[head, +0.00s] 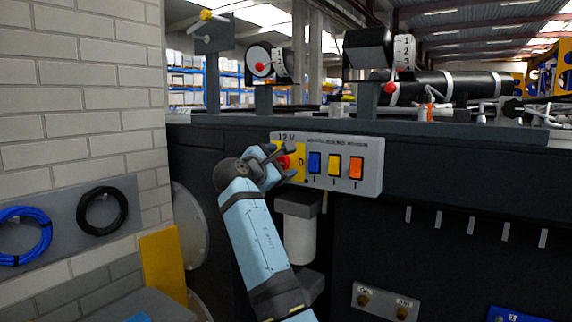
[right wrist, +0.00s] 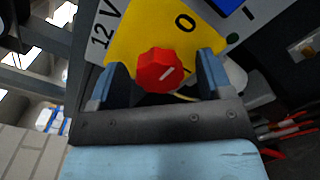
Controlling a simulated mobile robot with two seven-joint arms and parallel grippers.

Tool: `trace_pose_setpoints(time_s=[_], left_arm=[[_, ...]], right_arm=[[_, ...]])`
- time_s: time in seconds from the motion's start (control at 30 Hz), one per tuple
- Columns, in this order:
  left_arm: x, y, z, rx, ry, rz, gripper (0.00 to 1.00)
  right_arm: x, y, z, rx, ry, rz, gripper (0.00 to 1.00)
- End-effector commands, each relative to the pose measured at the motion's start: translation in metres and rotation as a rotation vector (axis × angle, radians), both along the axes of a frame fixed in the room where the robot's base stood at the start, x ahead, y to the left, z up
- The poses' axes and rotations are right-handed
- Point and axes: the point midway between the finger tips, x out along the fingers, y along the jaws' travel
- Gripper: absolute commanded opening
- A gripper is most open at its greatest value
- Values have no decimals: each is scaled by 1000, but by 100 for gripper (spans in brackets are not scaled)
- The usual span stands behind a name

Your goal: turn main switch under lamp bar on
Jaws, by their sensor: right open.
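A red rotary knob (head: 285,161) sits on a yellow plate at the left end of a grey switch panel (head: 372,178) marked 12 V. My right gripper (head: 279,163) is at the knob. In the right wrist view its two fingers (right wrist: 162,78) are open, one on each side of the knob, with a gap visible on both sides. My left gripper is out of view.
Blue, yellow and orange rocker switches (head: 334,165) sit right of the knob. A whitish cylinder (head: 301,235) hangs below the panel. A brick wall (head: 95,80) with coiled hoses stands at the left. Two gauges (head: 262,62) rise above the dark chassis.

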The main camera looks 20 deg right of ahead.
Motion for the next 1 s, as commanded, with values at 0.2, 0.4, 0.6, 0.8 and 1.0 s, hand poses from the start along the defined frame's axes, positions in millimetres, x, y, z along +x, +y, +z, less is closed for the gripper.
trace_pose_setpoints(time_s=[0.2, 0.4, 0.6, 0.8, 1.0], left_arm=[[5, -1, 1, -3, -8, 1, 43], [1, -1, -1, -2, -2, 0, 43], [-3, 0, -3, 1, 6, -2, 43], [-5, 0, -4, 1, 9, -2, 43], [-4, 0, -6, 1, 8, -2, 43]], right_arm=[[-1, 2, 0, 0, 0, 0, 73], [-1, 2, 0, 0, 0, 0, 73], [-1, 2, 0, 0, 0, 0, 27], [-1, 2, 0, 2, -3, 0, 24], [-1, 1, 0, 30, -41, 0, 24]])
